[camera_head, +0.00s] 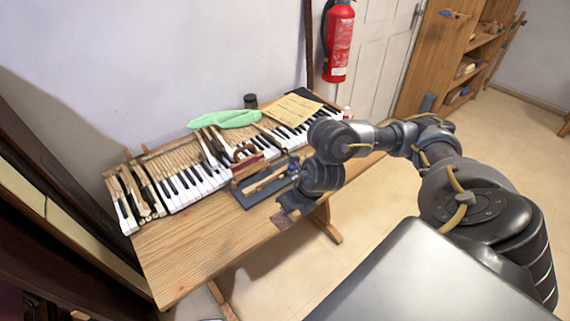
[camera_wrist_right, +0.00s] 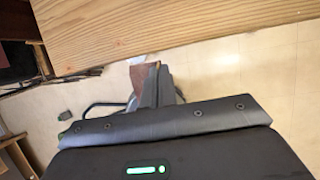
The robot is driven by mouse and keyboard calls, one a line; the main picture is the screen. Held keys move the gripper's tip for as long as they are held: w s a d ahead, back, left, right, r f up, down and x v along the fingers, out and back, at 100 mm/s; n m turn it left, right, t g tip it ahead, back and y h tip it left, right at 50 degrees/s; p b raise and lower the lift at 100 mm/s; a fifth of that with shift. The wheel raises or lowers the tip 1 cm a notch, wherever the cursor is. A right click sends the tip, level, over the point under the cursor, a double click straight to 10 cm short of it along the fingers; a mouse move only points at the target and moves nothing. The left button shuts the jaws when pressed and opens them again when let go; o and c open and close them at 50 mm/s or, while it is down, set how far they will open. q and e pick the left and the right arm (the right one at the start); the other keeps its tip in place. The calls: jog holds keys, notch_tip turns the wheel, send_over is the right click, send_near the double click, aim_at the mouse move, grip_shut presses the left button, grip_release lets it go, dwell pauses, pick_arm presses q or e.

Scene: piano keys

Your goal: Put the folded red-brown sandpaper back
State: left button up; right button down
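The folded red-brown sandpaper (camera_head: 282,221) is at the tip of my right gripper (camera_head: 288,209), just off the front edge of the table. In the right wrist view the sandpaper (camera_wrist_right: 138,77) shows as a small brown patch beside the nearly closed fingers (camera_wrist_right: 156,85). The gripper looks shut on it; part of the sandpaper is hidden by the fingers. My left gripper is in neither view.
The wooden table (camera_head: 185,252) bears rows of piano keys (camera_head: 188,188), a green cloth (camera_head: 224,119), a yellowish paper sheet (camera_head: 290,109), a dark jar (camera_head: 250,101) and a dark mat (camera_head: 249,202) with wooden pieces. The table's front left is bare. A fire extinguisher (camera_head: 339,45) hangs behind.

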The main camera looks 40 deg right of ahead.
jog(key=w+d+f+b, duration=0.2)
jog(key=w+d+f, duration=0.2)
jog(key=w+d+f+b, duration=0.2)
jog(key=w+d+f, duration=0.3)
jog(key=shift+w, duration=0.25)
jog(key=shift+w+d+f, duration=0.1)
jog(key=shift+w+f, duration=0.15)
jog(key=f, duration=0.3)
jog(key=shift+w+d+f, duration=0.1)
jog(key=shift+d+f, duration=0.1)
jog(key=shift+f, duration=0.05)
